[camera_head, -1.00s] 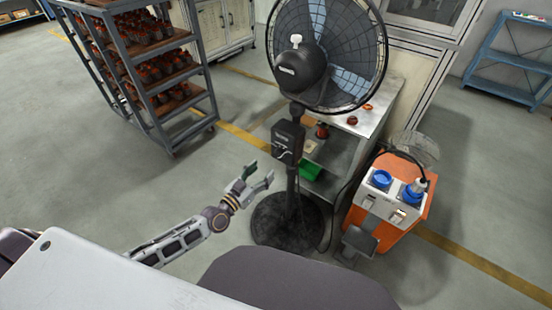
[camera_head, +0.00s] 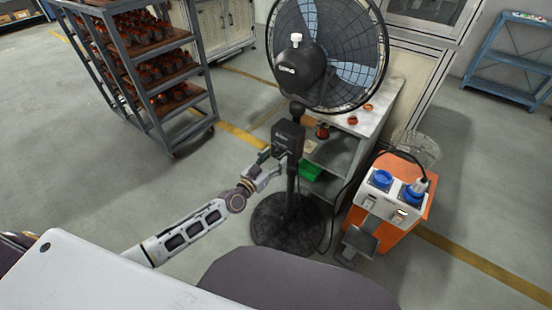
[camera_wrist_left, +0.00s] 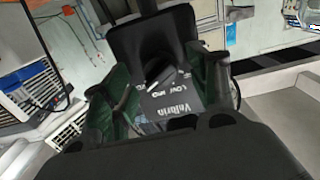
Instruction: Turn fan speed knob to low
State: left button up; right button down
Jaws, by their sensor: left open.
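The pedestal fan (camera_head: 326,55) stands upright on a round dark base in the middle of the head view. Its black control box (camera_head: 288,138) sits on the pole below the motor. In the left wrist view the fan speed knob (camera_wrist_left: 159,67) is a dark round dial on the box face, with "LOW" lettering beside it. My left gripper (camera_head: 272,160) is open at the box. In the left wrist view its fingers (camera_wrist_left: 160,90) lie either side of the knob; I cannot tell whether they touch it. My right gripper is not in view.
A metal workbench (camera_head: 378,122) is behind the pole. A shelf rack (camera_head: 163,75) with parts stands at the back left. The floor between rack and fan is clear.

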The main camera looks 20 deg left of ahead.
pick_arm(q)
jog(key=shift+w+d, duration=0.25)
jog(key=shift+w, duration=0.4)
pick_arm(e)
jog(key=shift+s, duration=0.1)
pick_arm(q)
jog(key=c, duration=1)
